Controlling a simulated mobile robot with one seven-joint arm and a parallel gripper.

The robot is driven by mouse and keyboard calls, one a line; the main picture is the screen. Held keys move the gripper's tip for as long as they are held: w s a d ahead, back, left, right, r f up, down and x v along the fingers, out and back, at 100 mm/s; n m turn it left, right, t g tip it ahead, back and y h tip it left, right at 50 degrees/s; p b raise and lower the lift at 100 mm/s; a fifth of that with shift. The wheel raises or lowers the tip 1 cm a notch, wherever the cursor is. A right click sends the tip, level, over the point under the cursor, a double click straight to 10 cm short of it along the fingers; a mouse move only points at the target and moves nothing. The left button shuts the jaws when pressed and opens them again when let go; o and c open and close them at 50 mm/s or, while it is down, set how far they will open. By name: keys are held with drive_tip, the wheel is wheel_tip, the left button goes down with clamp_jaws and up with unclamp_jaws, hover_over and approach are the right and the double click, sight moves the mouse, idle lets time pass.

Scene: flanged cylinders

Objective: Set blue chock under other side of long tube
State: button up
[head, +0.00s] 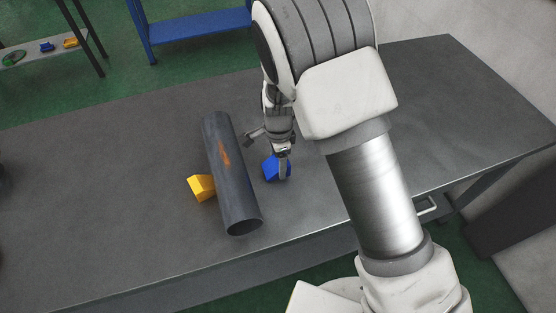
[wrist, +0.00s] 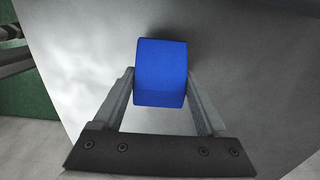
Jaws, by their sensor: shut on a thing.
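The long tube (head: 229,165) is dark grey with an orange-brown patch and lies on the grey table, its open end toward the front edge. A yellow chock (head: 201,187) sits against its left side. The blue chock (head: 271,167) is to the right of the tube, apart from it. My gripper (head: 279,165) is shut on the blue chock; in the wrist view the blue chock (wrist: 161,72) sits between the two fingers. The head view does not show clearly whether the chock touches the table. The tube is not seen in the wrist view.
A blue bench (head: 195,25) and a shelf (head: 40,52) with small blue and yellow pieces stand behind.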

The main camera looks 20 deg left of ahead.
drive_tip(key=shift+f+b, duration=0.5)
drive_tip(key=shift+f, duration=0.2)
idle(0.3)
drive_tip(key=o, duration=1.5)
drive_tip(key=shift+c, duration=0.2)
drive_tip(key=shift+r, duration=0.1)
